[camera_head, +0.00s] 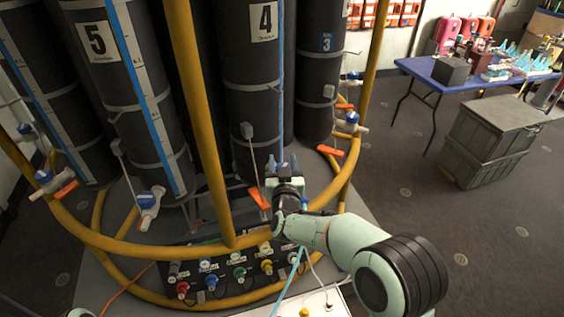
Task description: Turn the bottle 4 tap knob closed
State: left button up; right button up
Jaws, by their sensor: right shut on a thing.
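Bottle 4 (249,95) is a tall dark grey cylinder with a white "4" label, standing in the rosette at top centre. My right gripper (282,164) is at its lower front, reaching in from the right. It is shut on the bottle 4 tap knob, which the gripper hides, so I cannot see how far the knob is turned. My left gripper is not in view.
Yellow frame tubes (200,110) stand and curve around the bottles, close to my right arm. Bottle 5 (120,90) and bottle 3 (318,80) stand on either side. A panel with coloured knobs (239,273) lies below. A blue table (470,85) and grey crates (490,135) stand right.

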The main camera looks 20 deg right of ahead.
jog(key=m+g+h+p, duration=0.1)
jog(key=h, duration=0.1)
jog(key=m+g+h+p, duration=0.1)
jog(key=m+h, duration=0.1)
jog(key=h, duration=0.1)
jog(key=shift+d+r+m, duration=0.15)
jog(key=shift+m, duration=0.15)
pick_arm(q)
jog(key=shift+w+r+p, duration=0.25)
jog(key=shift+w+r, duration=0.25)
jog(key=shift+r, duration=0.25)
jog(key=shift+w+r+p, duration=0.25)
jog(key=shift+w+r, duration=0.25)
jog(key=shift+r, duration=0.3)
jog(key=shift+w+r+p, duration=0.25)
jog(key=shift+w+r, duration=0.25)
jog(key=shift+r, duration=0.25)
pick_arm(e)
jog(key=shift+s+d+m+g+h, duration=0.1)
jog(key=shift+m+g+h, duration=0.4)
jog(key=shift+h, duration=0.2)
jog(key=shift+s+d+m+g+h, duration=0.1)
jog(key=shift+m+g+h, duration=0.35)
jog(key=shift+h, duration=0.25)
jog(key=o, duration=1)
jog(key=shift+c, duration=0.2)
